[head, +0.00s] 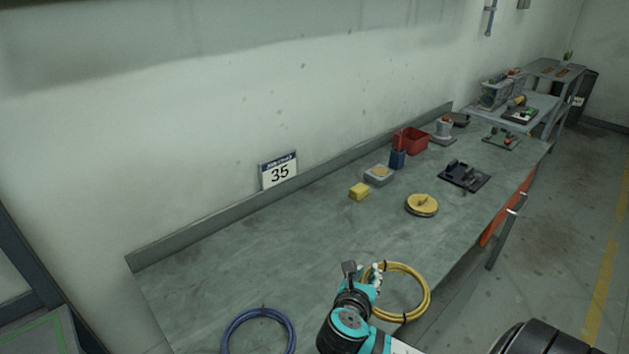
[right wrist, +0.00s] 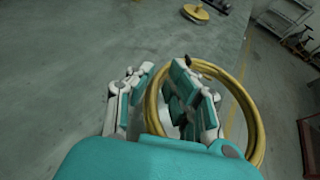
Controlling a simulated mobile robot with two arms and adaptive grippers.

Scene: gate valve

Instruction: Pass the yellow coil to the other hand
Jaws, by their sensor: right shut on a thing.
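The yellow coil (head: 428,297) is a ring of several loops with dark ties. My right gripper (head: 374,270) is shut on its left side in the head view, near the front edge of the workbench. In the right wrist view, the coil (right wrist: 257,128) passes between the fingers of the right gripper (right wrist: 165,90) and loops out to the right. The fingers hide part of the coil. Whether the coil touches the bench cannot be told. My left gripper is not in view.
A blue coil (head: 229,329) lies on the workbench (head: 220,265) at the lower left. A yellow round disc (head: 422,206), a yellow block (head: 359,192), a grey box (head: 379,175), a red bin (head: 411,141) and a black tray (head: 464,176) stand further back. The bench's middle left is clear.

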